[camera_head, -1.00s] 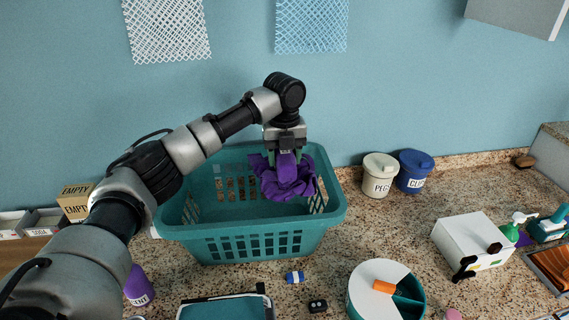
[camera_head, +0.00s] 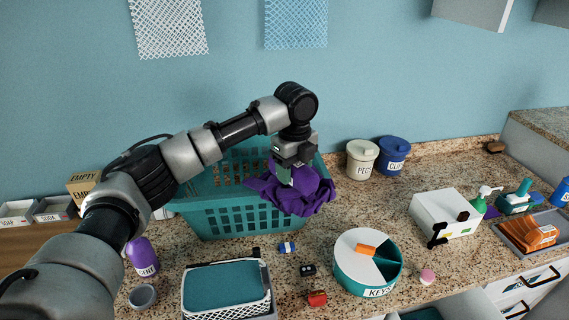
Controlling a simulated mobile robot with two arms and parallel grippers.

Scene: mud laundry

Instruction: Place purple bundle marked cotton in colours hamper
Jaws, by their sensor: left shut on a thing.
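The purple bundle (camera_head: 306,193) is crumpled cloth; no cotton mark can be read on it. My left gripper (camera_head: 290,178) points down and is shut on the bundle. The bundle shows in front of the right front part of a teal slotted basket (camera_head: 228,217), overlapping its rim and hanging past its right side. I cannot tell whether it touches the basket. The basket stands on the speckled counter, and its inside is partly hidden by my left arm. No hamper marked colours can be made out. My right gripper is not in view.
Lidded PEG (camera_head: 361,160) and blue (camera_head: 393,157) tubs stand right of the basket. In front are a white-and-teal basket (camera_head: 226,290), a round KEYS box (camera_head: 366,264) and small items. A white box (camera_head: 445,214) is at right. Counter between the tubs and KEYS box is clear.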

